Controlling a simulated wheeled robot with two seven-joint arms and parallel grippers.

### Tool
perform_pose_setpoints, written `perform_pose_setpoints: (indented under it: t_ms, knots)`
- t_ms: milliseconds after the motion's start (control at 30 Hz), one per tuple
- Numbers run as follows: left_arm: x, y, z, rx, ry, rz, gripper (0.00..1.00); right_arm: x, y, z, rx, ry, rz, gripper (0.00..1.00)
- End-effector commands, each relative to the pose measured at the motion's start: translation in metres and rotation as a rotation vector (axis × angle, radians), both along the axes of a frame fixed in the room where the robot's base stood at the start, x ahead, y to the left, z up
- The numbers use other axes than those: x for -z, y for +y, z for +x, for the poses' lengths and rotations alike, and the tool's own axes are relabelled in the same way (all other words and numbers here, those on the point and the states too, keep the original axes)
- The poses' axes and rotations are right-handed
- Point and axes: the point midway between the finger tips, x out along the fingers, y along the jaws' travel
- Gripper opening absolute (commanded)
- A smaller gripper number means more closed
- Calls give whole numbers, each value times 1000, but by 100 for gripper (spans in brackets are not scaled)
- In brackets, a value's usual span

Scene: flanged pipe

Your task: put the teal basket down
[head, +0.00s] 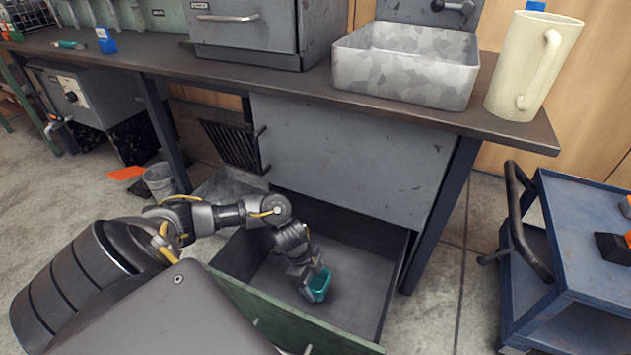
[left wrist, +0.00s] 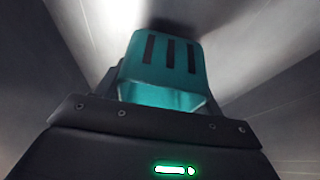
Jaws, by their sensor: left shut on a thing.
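The teal basket (head: 321,284) is small and sits inside the open drawer (head: 353,300) under the workbench. My left gripper (head: 312,284) reaches down into the drawer and is shut on the basket. In the left wrist view the basket (left wrist: 163,68) shows its slotted side just beyond the gripper's dark housing. The fingertips are hidden there. I cannot tell whether the basket touches the drawer floor. My right gripper is in neither view.
The workbench top (head: 270,88) lies above, with a metal basin (head: 405,70) and a cream pitcher (head: 530,70). A blue cart (head: 580,240) stands at right. The drawer floor around the basket looks clear.

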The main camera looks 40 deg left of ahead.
Motion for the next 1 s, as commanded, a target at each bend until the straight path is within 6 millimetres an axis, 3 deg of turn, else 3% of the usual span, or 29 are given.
perform_pose_setpoints:
  t_ms: [167,433,833,867,1000]
  knots:
    - [4,0,0,0,0,0,42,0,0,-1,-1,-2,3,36]
    - [40,0,0,0,1,0,42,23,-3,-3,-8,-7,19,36]
    - [41,0,0,0,0,0,42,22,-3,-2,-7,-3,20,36]
    - [41,0,0,0,0,-1,70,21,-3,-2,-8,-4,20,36]
    - [41,0,0,1,-1,-1,89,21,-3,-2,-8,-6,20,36]
